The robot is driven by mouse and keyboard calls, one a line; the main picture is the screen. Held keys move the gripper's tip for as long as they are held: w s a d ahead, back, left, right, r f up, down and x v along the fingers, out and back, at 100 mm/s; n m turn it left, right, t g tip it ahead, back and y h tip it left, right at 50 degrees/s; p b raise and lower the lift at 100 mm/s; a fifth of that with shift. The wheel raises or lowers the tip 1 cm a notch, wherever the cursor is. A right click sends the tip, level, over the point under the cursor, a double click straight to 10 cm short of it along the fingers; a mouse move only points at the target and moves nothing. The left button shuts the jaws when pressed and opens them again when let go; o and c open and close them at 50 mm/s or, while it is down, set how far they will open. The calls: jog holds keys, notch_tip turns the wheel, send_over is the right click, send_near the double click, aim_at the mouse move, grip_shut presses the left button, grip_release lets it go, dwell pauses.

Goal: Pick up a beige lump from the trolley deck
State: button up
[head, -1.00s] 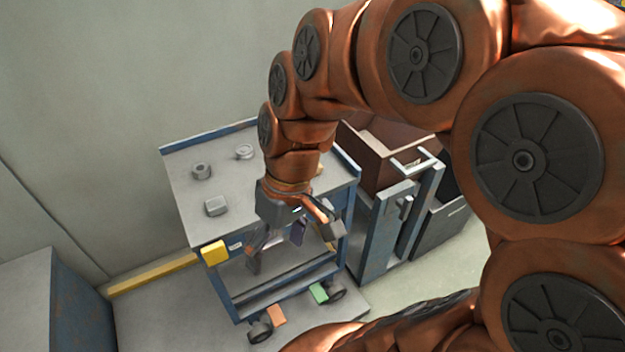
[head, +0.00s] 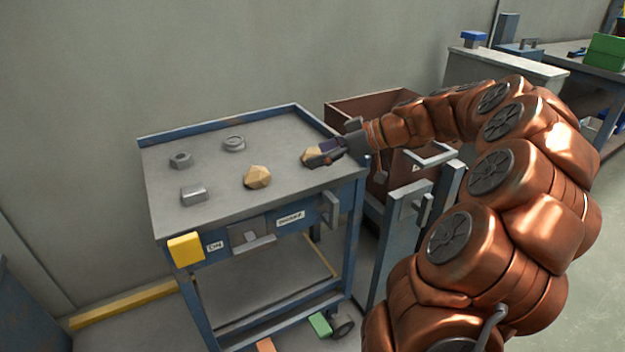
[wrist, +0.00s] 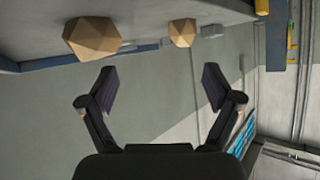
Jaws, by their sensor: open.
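Two faceted beige lumps lie on the grey trolley deck (head: 215,215). One lump (head: 257,177) sits near the front middle of the deck. The other lump (head: 311,156) is at the right edge, partly hidden by my gripper (head: 322,157). In the wrist view the fingers of my gripper (wrist: 160,88) are spread with nothing between them. There the larger, nearer lump (wrist: 92,38) shows beyond the left finger and the smaller lump (wrist: 183,32) further off, right of centre. Whether a finger touches the near lump cannot be told.
A hex nut (head: 181,160), a round ring (head: 234,143) and a grey block (head: 194,194) lie on the deck's left half. A raised blue rim (head: 225,119) runs along the back. A brown bin (head: 375,103) and a grey post (head: 405,205) stand to the right.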

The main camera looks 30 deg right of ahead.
aim_at(311, 151)
jog(key=shift+t+h, duration=0.5)
jog(key=shift+t, duration=0.4)
jog(key=d+f, duration=0.1)
jog(key=d, duration=0.1)
jog(key=d+f+b, duration=0.1)
jog(key=d, duration=0.1)
jog(key=d+f+b, duration=0.1)
jog(key=d, duration=0.1)
jog(key=shift+d, duration=0.4)
jog(key=shift+w+d, duration=0.1)
jog(key=shift+d, duration=0.05)
jog(key=shift+w+d+r+b+x, duration=0.1)
jog(key=shift+b+x, duration=0.15)
jog(key=shift+x, duration=1)
jog(key=shift+w+d+r+b+x, duration=0.1)
jog(key=shift+w+r+b+x, duration=0.1)
jog(key=shift+x, duration=1)
jog(key=shift+w+d+r+b+x, duration=0.1)
jog(key=shift+b+x, duration=0.15)
jog(key=shift+x, duration=1)
jog(key=shift+c, duration=0.4)
jog(key=c, duration=1.4)
